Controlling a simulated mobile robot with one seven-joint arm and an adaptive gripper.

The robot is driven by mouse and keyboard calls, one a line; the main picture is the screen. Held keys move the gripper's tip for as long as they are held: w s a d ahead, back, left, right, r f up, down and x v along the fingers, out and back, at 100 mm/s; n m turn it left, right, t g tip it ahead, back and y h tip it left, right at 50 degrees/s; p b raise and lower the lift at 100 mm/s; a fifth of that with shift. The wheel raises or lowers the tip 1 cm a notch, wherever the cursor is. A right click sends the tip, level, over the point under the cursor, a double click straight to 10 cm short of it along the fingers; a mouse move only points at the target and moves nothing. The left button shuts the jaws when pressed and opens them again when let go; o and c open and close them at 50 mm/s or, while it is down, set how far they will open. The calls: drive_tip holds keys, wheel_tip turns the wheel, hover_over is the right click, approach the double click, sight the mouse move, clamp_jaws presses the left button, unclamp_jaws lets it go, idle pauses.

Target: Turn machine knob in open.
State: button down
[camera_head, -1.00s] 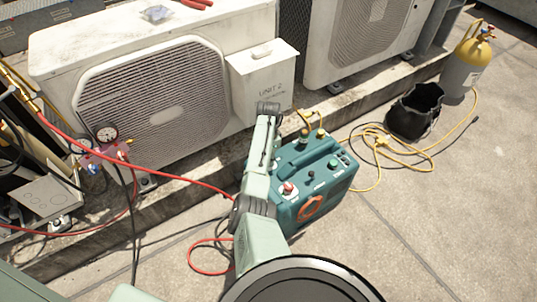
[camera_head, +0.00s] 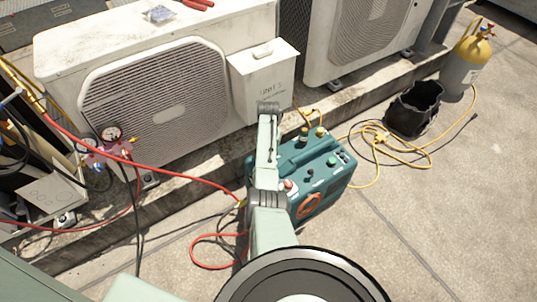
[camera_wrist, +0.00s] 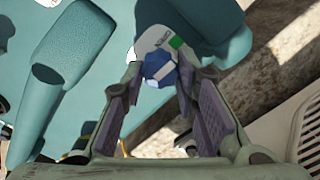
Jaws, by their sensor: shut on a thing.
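The teal machine (camera_head: 335,186) stands on the roof floor in front of the white condenser, partly hidden behind my arm. In the wrist view, a blue faceted knob (camera_wrist: 160,68) sits on a pale plate on the teal casing (camera_wrist: 85,50). The plate has dark lettering, apparently "OPEN", and a green mark beside the knob. My gripper (camera_wrist: 161,75) is shut on the blue knob, with one finger at each side. The contact at the fingertips is small in the picture. In the head view the knob and fingertips are hidden behind my arm.
The white condenser marked "UNIT 2" (camera_head: 165,100) stands close behind the machine. A red hose (camera_head: 190,176) runs from the gauges (camera_head: 112,134) on the left. A yellow hose (camera_head: 405,165), black bucket (camera_head: 413,108) and yellow-topped cylinder (camera_head: 470,65) are to the right. The right foreground is clear.

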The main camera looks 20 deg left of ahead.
idle(0.3)
drive_tip(key=c, duration=1.3)
unclamp_jaws()
wheel_tip(320, 180, up, 12)
drive_tip(key=shift+r, duration=0.1)
